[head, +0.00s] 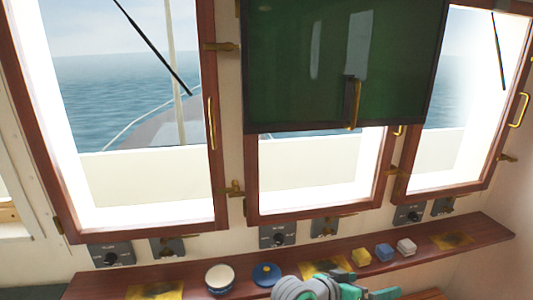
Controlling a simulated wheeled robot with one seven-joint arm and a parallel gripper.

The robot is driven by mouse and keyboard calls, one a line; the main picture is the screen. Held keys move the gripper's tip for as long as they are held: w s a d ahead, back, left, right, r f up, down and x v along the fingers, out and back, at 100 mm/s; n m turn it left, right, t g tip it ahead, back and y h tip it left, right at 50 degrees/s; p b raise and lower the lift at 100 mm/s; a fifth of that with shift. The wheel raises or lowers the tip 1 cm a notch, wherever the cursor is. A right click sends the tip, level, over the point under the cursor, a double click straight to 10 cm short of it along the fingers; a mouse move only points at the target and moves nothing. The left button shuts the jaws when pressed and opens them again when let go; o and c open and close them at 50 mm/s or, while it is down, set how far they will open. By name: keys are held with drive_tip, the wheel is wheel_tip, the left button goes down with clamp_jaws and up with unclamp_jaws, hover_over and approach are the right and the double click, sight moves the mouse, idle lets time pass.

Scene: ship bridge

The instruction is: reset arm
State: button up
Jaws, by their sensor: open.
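Part of my arm, in grey and teal, shows at the bottom edge of the head view, in front of the wooden shelf (335,263). It covers part of the shelf's front. No gripper fingers can be made out, and the rest of the arm is below the frame.
Control panels (277,236) line the wall above. A dark green screen (343,65) hangs before the windows.

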drive_tip(key=s+a+f+n+t+y, duration=0.95)
drive_tip(key=s+a+f+n, duration=0.25)
drive_tip(key=s+a+f, duration=0.45)
drive_tip(key=s+a+m+y, duration=0.1)
drive_tip(key=s+a, duration=0.4)
drive_tip(key=s, duration=0.6)
drive_tip(key=s+a+m+y, duration=0.1)
drive_tip(key=s+a+m, duration=0.2)
drive_tip(key=s, duration=0.7)
drive_tip(key=shift+s+a+f+m+y, duration=0.3)
drive_tip(key=shift+s+a+m+y, duration=0.1)
drive_tip(key=shift+a, duration=0.55)
